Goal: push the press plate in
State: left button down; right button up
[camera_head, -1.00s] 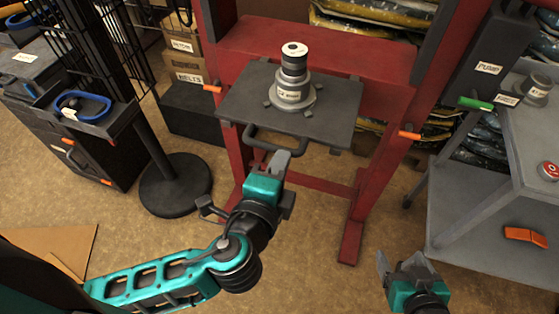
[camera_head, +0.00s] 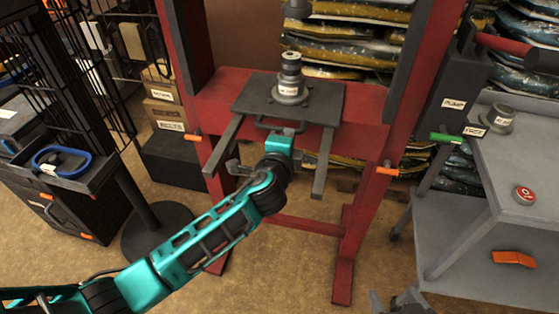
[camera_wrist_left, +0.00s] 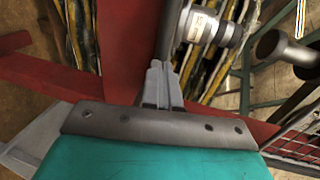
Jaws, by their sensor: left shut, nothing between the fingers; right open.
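The dark press plate (camera_head: 325,98) lies level in the red press frame (camera_head: 228,85), with its two rails (camera_head: 324,165) sticking out towards me. A grey stepped cylinder (camera_head: 290,82) stands upright on the plate. The plate's dark bar handle (camera_head: 262,126) is at its front edge. My left gripper (camera_head: 284,132) is shut and empty, its tips at or very near the handle; contact cannot be told. The left wrist view shows its closed fingers (camera_wrist_left: 158,85) and the labelled cylinder (camera_wrist_left: 208,27). My right gripper (camera_head: 398,302) is open at the bottom edge, partly cut off.
A black stand (camera_head: 155,230) and cartons (camera_head: 165,113) are at left.

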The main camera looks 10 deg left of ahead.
aim_at(293, 119)
pick_arm(q)
jog(key=x, duration=0.2)
jog(key=r+x, duration=0.1)
jog(key=x, duration=0.1)
jog(key=shift+w+f+b, duration=0.15)
jog(key=shift+b, duration=0.2)
jog(key=shift+w+r, duration=0.1)
jog(key=shift+r, duration=0.15)
